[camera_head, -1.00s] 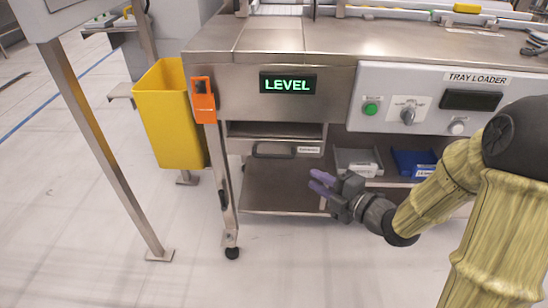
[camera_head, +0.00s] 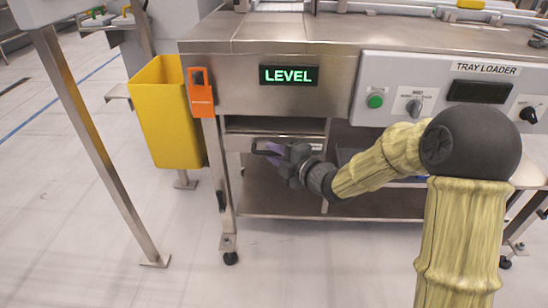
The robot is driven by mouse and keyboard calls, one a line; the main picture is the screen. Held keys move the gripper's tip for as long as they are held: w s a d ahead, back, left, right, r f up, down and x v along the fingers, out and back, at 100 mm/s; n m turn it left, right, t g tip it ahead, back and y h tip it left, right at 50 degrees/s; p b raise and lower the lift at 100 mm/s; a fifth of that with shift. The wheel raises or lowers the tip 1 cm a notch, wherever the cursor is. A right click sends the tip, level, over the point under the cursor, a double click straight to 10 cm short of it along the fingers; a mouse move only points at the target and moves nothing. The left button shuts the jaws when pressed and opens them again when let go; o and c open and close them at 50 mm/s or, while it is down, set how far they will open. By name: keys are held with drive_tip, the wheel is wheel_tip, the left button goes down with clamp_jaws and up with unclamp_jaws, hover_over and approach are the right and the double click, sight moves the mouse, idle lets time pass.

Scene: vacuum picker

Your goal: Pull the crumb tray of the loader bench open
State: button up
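The crumb tray (camera_head: 240,145) is a flat steel drawer front under the loader bench (camera_head: 225,75), below the green LEVEL display. It looks shut, in line with the bench front. Its dark bar handle (camera_head: 258,146) shows only at its left part; my gripper hides the rest. My arm reaches in from the right.
A yellow bin (camera_head: 168,115) hangs left of the bench, beside an orange holder (camera_head: 201,92) on the bench corner. A bench leg (camera_head: 218,190) stands left of the tray. A lower shelf (camera_head: 270,200) lies beneath. The floor in front is clear.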

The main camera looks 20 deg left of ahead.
drive_tip(key=shift+w+a, duration=0.15)
drive_tip(key=shift+a, duration=0.1)
clamp_jaws()
drive_tip(key=shift+d, duration=0.15)
